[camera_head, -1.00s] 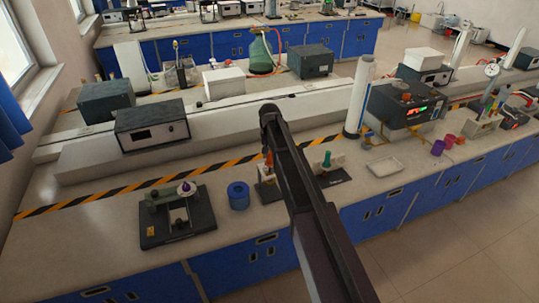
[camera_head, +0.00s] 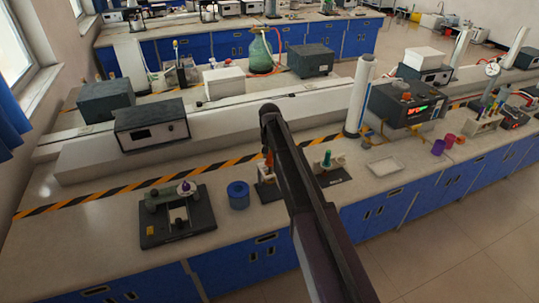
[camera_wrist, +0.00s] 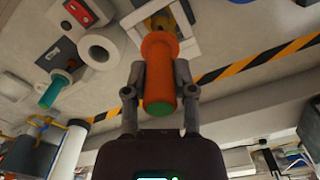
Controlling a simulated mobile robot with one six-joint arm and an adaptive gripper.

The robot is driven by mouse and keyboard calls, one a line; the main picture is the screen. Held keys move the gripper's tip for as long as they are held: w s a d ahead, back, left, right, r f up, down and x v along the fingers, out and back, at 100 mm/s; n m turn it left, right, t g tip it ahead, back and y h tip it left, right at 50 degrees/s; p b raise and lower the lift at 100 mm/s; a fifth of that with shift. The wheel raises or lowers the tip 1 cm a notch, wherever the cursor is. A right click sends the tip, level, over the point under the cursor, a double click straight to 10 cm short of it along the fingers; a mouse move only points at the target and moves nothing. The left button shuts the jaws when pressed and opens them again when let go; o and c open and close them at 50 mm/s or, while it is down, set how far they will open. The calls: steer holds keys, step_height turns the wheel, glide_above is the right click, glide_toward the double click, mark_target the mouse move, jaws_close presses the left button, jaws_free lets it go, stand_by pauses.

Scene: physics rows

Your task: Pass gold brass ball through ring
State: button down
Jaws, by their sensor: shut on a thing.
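My gripper (camera_wrist: 160,72) is shut on an upright-looking orange handle (camera_wrist: 159,52) with a green end (camera_wrist: 159,108) in the wrist view. Beyond the handle, a yellow-gold part (camera_wrist: 160,20) shows inside a pale frame-like holder; I cannot tell whether it is the brass ball. In the head view, my arm hides the gripper; part of the orange handle (camera_head: 269,157) shows beside it. A teal handle (camera_head: 327,158) stands in a neighbouring holder and also shows in the wrist view (camera_wrist: 56,91). I cannot identify the ring for certain.
A dark device with a purple knob (camera_head: 176,216) and a blue cylinder (camera_head: 238,195) stand left of my arm. A white tray (camera_head: 385,166) and a white column (camera_head: 358,98) are to the right. Grey boxes (camera_head: 151,128) line the back. Open bench lies at the far left.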

mark_target(269, 163)
steer(key=shift+f+b, duration=2.1)
stand_by(4.4)
steer(key=shift+r+p, duration=0.35)
stand_by(1.2)
